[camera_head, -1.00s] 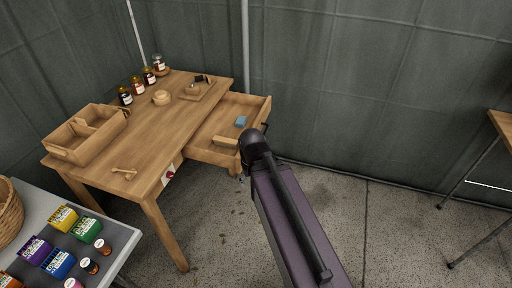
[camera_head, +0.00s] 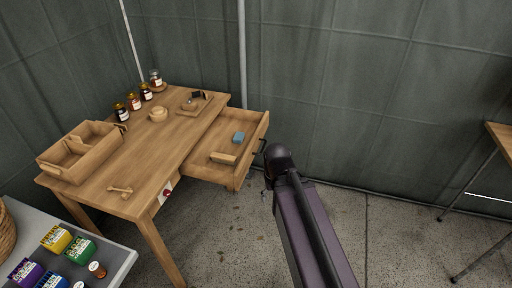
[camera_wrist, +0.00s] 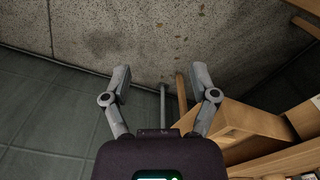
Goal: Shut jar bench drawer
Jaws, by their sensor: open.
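The jar bench (camera_head: 150,158) is a wooden table at the left of the head view. Its drawer (camera_head: 238,178) is pulled out on the right side, with a blue block (camera_head: 238,138) and a wooden block (camera_head: 223,158) inside. A dark handle (camera_head: 261,146) shows on the drawer front. My arm reaches up just right of the drawer front in the head view and hides my gripper there. In the wrist view my gripper (camera_wrist: 161,82) is open and empty, its two fingers apart over the floor. Wooden bench parts (camera_wrist: 245,120) show to the right of the fingers.
Several jars (camera_head: 134,101) line the bench's back edge, and a divided wooden box (camera_head: 82,150) sits at its left. A grey table (camera_head: 112,262) with colored boxes stands at front left. Another table (camera_head: 502,136) is at far right. The concrete floor right of the drawer is clear.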

